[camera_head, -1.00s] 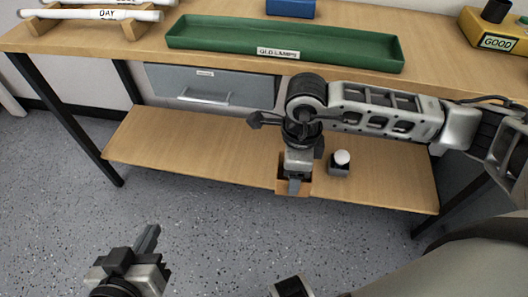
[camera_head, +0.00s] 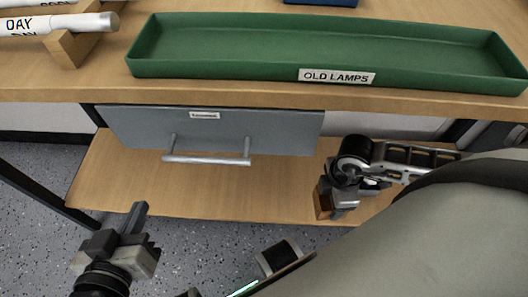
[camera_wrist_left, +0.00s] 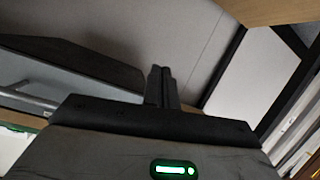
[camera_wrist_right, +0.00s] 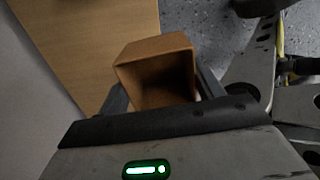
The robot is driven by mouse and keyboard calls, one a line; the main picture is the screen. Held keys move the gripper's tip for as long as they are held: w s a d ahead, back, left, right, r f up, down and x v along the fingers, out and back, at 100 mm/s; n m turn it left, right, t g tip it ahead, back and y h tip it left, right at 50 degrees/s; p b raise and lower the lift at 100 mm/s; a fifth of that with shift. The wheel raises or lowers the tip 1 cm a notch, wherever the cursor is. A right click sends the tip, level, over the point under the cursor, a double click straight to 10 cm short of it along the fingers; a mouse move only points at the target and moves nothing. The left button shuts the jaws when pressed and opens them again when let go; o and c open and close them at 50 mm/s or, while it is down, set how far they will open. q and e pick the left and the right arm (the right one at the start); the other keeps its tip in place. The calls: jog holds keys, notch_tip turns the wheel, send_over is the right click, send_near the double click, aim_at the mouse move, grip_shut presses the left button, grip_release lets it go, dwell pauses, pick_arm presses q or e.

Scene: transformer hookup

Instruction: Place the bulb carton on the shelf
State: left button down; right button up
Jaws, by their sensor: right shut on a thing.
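The bulb carton is a small orange-brown box (camera_head: 322,202) held in my right gripper (camera_head: 340,203). In the right wrist view the carton (camera_wrist_right: 155,62) sits between the two fingers, its open, hollow end facing the camera. The shelf (camera_head: 215,190) is the wooden board under the workbench. In the head view the carton overlaps the shelf's right part near the front edge; I cannot tell if it touches. My left gripper (camera_head: 139,217) is empty, in front of the shelf's left part. In the left wrist view its fingers (camera_wrist_left: 161,85) are together.
A grey drawer (camera_head: 210,132) with a bar handle hangs above the shelf. On the bench top stand a green OLD LAMPS tray (camera_head: 225,80) and white tubes (camera_head: 60,24) in a wooden cradle. The shelf's middle looks clear.

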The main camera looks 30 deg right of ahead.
jog(key=shift+w+d+f+m, duration=0.15)
jog(key=shift+d+f+m, duration=0.15)
jog(key=shift+m, duration=0.2)
jog(key=w+f+b, duration=0.2)
jog(key=w+f, duration=0.1)
jog(key=w, duration=0.1)
jog(key=w+d+f+b, duration=0.1)
jog(key=w+f+b, duration=0.2)
jog(key=w, duration=0.1)
jog(key=w+f+b, duration=0.3)
jog(key=w, duration=0.2)
jog(key=shift+d+f, duration=0.1)
jog(key=shift+d, duration=0.3)
jog(key=shift+w+f, duration=0.1)
jog(key=shift+f, duration=0.05)
pick_arm(q)
jog(key=w+d+r+t+h+b, duration=0.1)
jog(key=w+r+t+h+b, duration=0.1)
jog(key=w+r+t+h, duration=0.1)
jog(key=shift+w+d+r+t+h, duration=0.2)
jog(key=shift+r+t+h, duration=0.3)
jog(key=shift+r+t, duration=0.85)
pick_arm(e)
jog(key=shift+w+f, duration=0.15)
jog(key=shift+f, duration=0.75)
jog(key=shift+w+f, duration=0.15)
jog(key=shift+f, duration=0.7)
